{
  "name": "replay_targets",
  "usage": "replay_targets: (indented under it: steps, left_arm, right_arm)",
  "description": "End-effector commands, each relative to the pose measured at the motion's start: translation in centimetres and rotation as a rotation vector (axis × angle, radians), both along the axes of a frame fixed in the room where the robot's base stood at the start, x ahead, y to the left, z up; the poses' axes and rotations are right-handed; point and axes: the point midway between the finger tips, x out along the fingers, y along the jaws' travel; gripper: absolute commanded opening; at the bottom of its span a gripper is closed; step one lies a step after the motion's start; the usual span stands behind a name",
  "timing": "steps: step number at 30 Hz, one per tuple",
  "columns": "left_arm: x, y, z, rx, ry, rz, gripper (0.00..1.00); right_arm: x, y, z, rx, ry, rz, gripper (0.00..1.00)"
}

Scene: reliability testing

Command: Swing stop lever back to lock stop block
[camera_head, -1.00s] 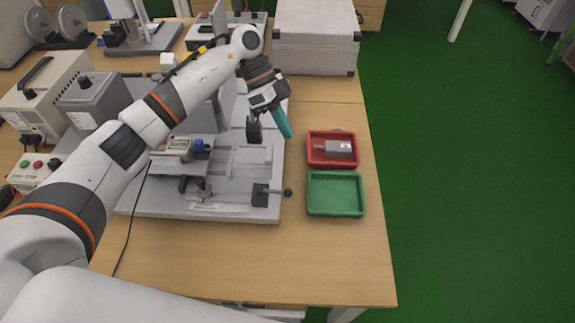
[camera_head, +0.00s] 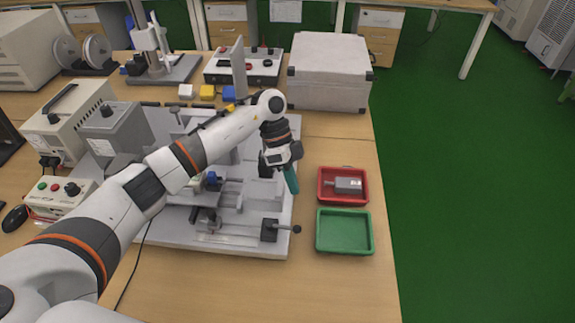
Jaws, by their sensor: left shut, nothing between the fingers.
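A light grey fixture plate (camera_head: 232,243) lies on the wooden table, with a rail and clamp parts on it. At its front right corner is a dark block (camera_head: 269,230), which looks like the stop block. A short lever with a dark round knob (camera_head: 297,229) sticks out from it to the right, past the plate edge. My left gripper (camera_head: 291,181) is shut and empty, its teal fingers pointing down near the plate's right edge, behind the knob and apart from it. My left arm hides part of the fixture. My right gripper is out of view.
A red tray (camera_head: 323,198) holding a grey part (camera_head: 347,185) and an empty green tray (camera_head: 344,248) stand just right of the plate. A large grey case (camera_head: 330,72) stands behind. Grey instruments (camera_head: 70,120) are at left. The front table area is clear.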

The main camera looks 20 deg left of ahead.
Motion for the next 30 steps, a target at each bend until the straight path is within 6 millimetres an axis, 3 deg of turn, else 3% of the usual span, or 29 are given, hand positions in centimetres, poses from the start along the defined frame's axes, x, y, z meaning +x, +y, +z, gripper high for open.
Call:
replay_targets:
  steps: [5,12,30]
  left_arm:
    - [-1.3,-1.5,-3.2,-0.001,0.004,-0.001,0.00]
    - [-4.1,-1.9,-4.3,0.000,0.001,-0.001,0.00]
    - [-4.7,-1.5,-4.6,0.000,-0.001,-0.002,0.00]
  right_arm:
    - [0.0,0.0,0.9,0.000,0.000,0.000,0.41]
    - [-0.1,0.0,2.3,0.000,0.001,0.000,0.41]
    - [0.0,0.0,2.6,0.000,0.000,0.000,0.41]
